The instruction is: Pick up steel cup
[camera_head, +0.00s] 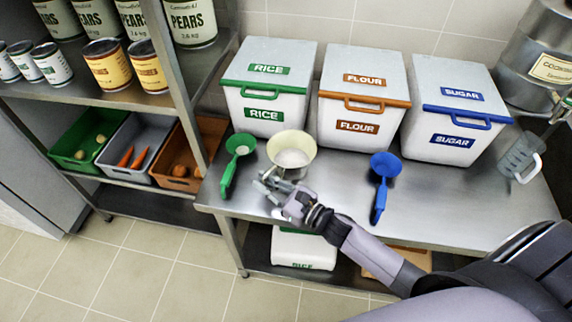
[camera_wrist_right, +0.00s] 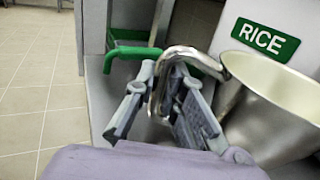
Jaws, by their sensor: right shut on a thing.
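The steel cup (camera_head: 291,168) stands on the steel counter, in front of the rice and flour bins. Its wide round mouth shows a pale inside in the head view. In the right wrist view the steel cup (camera_wrist_right: 268,125) is at the right, with its curved metal handle pointing left. My right gripper (camera_head: 268,185) is at the cup's front left. In the right wrist view the fingers of my right gripper (camera_wrist_right: 163,88) are shut on the handle, one finger on each side. The cup looks upright. I cannot tell whether it still touches the counter. My left gripper is not in view.
A green scoop (camera_head: 237,160) lies close left of the cup, a blue scoop (camera_head: 382,180) to its right. Rice (camera_head: 262,100), flour (camera_head: 355,105) and sugar (camera_head: 450,115) bins line the back. A clear jug (camera_head: 518,155) is at the right. A shelf rack (camera_head: 180,75) stands left.

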